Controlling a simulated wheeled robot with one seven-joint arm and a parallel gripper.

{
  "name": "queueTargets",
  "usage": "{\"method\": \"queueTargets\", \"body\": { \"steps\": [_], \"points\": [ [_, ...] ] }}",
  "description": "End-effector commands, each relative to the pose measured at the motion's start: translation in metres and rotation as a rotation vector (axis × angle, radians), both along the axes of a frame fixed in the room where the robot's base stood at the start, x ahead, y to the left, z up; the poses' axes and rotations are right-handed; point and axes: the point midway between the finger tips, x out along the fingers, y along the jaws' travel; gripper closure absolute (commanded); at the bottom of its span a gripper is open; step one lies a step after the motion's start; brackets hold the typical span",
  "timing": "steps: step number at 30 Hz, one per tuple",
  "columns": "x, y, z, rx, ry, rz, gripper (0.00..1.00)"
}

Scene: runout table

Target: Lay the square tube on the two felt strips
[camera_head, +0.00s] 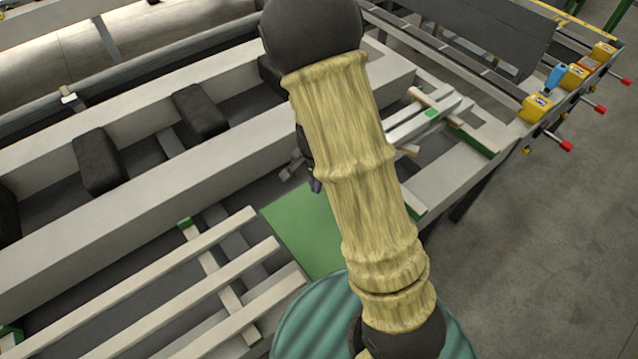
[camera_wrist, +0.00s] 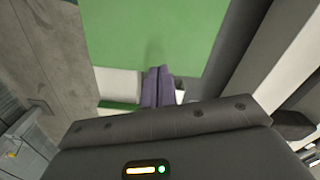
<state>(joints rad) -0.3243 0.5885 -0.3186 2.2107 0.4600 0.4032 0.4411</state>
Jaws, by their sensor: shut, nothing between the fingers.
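Several long pale square-section bars (camera_head: 190,265) lie side by side at the lower left in the head view. Shorter pale bars (camera_head: 420,124) lie at the right, partly behind my arm. I cannot tell which one is the square tube. Narrow green-faced strips show near the right-hand bars, one (camera_head: 478,142) beyond them and one (camera_head: 418,211) beside my arm; they may be the felt strips. My gripper (camera_head: 316,186) is mostly hidden by my arm in the head view. In the wrist view its purple fingers (camera_wrist: 157,86) are together and empty, over or near a green panel (camera_wrist: 155,35).
The green panel also shows in the head view (camera_head: 300,225). Black blocks (camera_head: 98,160) sit between the long pale beams at the left. Yellow devices with red-ended rods (camera_head: 538,108) line the right edge. Open concrete floor (camera_head: 560,260) lies at the right.

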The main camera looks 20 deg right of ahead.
Motion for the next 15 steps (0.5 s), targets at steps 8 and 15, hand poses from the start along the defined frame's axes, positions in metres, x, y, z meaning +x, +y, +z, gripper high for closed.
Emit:
{"method": "queueTargets", "body": {
  "steps": [8, 15],
  "points": [
    [-0.002, -0.001, -0.048, -0.001, 0.006, -0.002, 1.0],
    [-0.001, -0.001, -0.088, -0.001, 0.005, -0.001, 1.0]
  ]
}}
